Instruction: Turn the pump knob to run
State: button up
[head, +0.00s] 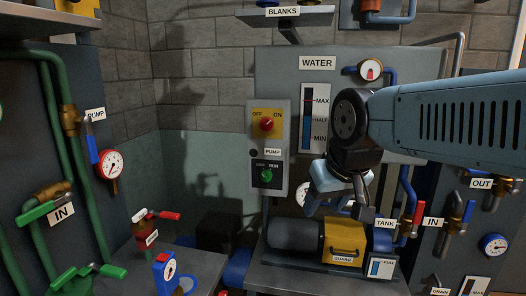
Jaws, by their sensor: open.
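The grey pump control box (269,150) is on the wall left of centre, with a "PUMP" label. Its lower black plate carries a green knob (266,175) under small lettering; the right word reads "RUN". The left word and the knob's exact pointing are too small to tell. Above it, a yellow plate has a red knob (266,124) between "OFF" and "ON". My gripper (335,206) hangs right of the box, pointing down, open and empty. It appears apart from the green knob, which is fully visible.
Below my gripper is a pump with a yellow guard (344,242). The "WATER" panel (287,80) with its level gauge is behind my arm. A red-handled valve (419,216) stands to the right. Green pipes (76,140) and valves fill the left. The space before the control box looks clear.

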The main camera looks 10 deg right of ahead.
aim_at(265, 176)
jog(key=u, duration=1)
jog(key=k, duration=1.05)
jog(key=z, duration=0.7)
jog(key=i, duration=1)
